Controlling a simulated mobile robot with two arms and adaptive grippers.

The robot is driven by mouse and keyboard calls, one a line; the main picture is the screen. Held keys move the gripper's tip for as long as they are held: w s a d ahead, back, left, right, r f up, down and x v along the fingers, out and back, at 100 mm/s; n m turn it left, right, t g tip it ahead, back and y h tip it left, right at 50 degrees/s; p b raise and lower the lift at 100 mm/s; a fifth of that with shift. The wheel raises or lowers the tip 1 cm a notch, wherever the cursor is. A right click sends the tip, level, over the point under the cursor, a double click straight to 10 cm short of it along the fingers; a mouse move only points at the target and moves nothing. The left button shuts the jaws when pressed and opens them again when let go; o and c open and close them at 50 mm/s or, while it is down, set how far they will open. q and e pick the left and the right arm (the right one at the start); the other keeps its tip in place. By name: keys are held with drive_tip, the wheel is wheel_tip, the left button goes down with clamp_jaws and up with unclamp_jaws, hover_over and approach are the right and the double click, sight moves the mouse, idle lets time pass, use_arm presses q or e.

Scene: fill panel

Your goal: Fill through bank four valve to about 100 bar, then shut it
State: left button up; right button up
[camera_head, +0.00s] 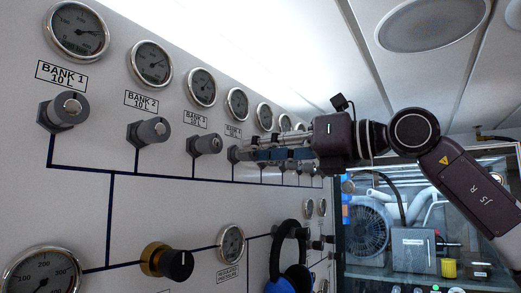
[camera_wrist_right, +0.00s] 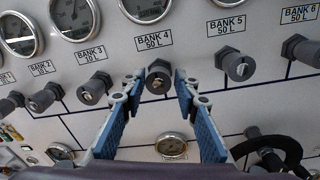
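The bank four valve is a dark grey knob (camera_wrist_right: 158,80) under the "BANK 4 50 L" label (camera_wrist_right: 154,41) in the right wrist view. In the head view the knob (camera_head: 234,155) is partly hidden by my right gripper. My right gripper (camera_wrist_right: 159,77) is open, its blue-padded fingertips on either side of the knob with a narrow gap showing; I cannot tell if they touch it. The bank four gauge (camera_head: 237,103) sits above the valve; in the wrist view this gauge (camera_wrist_right: 146,8) is cut by the top edge. Its needle is too small to read. My left gripper is not in view.
Neighbouring knobs for bank three (camera_wrist_right: 94,90) and bank five (camera_wrist_right: 238,66) flank the fingers. Below are a regulated pressure gauge (camera_head: 231,244), a black and brass knob (camera_head: 167,262) and a hanging black-and-blue headset (camera_head: 288,262). A glazed machinery cabinet (camera_head: 430,215) stands at right.

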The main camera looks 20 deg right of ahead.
drive_tip(key=shift+a, duration=0.15)
clamp_jaws()
drive_tip(key=shift+n, duration=0.3)
drive_tip(key=shift+s+a+f+n+h+p, duration=0.1)
drive_tip(key=shift+n+h+p, duration=0.2)
drive_tip(key=shift+n, duration=4.4)
drive_tip(key=shift+s+a+n+h+p, duration=0.1)
drive_tip(key=shift+n+h, duration=0.3)
drive_tip(key=shift+n, duration=4.3)
